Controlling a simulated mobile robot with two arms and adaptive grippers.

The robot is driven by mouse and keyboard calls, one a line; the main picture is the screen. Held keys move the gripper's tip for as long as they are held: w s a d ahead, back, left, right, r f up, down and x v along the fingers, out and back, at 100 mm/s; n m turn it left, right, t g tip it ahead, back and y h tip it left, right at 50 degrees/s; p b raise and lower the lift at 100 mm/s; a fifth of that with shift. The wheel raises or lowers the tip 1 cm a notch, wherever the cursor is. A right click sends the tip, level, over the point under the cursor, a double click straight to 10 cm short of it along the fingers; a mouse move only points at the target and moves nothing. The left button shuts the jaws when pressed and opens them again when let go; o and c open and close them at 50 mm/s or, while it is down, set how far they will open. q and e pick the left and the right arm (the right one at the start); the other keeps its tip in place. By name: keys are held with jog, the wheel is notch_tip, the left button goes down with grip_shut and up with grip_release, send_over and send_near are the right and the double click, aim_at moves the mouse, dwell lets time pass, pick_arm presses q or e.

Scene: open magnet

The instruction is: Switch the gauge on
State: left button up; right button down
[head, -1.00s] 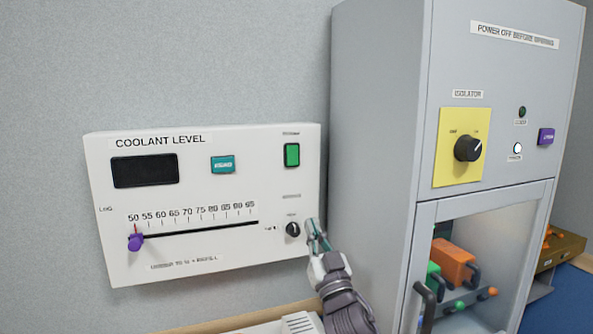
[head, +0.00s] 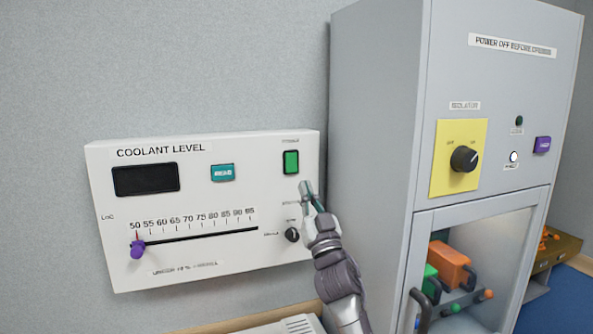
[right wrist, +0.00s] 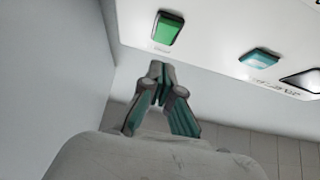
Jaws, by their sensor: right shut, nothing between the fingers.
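The gauge (head: 200,265) is a white wall panel marked COOLANT LEVEL, with a dark blank display (head: 146,179). A green rocker switch (head: 291,162) sits at its upper right and also shows in the right wrist view (right wrist: 167,29). A teal button (head: 223,172) is left of it. A black knob (head: 292,235) and a purple slider handle (head: 137,249), at the 50 end of the scale, are lower down. My right gripper (head: 308,188) is shut and empty, just below the green switch and apart from it. My left gripper is not in view.
A tall grey cabinet (head: 375,140) stands close to the right of the gauge, with a yellow isolator plate (head: 446,182) and black dial (head: 464,158). Its lower opening holds orange (head: 450,268) and green parts. Bare wall lies left of the gauge.

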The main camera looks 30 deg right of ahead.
aim_at(293, 166)
jog(key=w, duration=0.1)
jog(key=w+r+p, duration=0.1)
jog(key=w, duration=0.1)
jog(key=w+d, duration=0.1)
jog(key=w, duration=0.1)
jog(key=shift+w+d+r+p, duration=0.1)
jog(key=shift+r+p, duration=0.2)
jog(key=shift+r, duration=0.1)
jog(key=shift+w+d+f, duration=0.1)
jog(key=shift+w+f, duration=0.1)
jog(key=shift+w, duration=0.4)
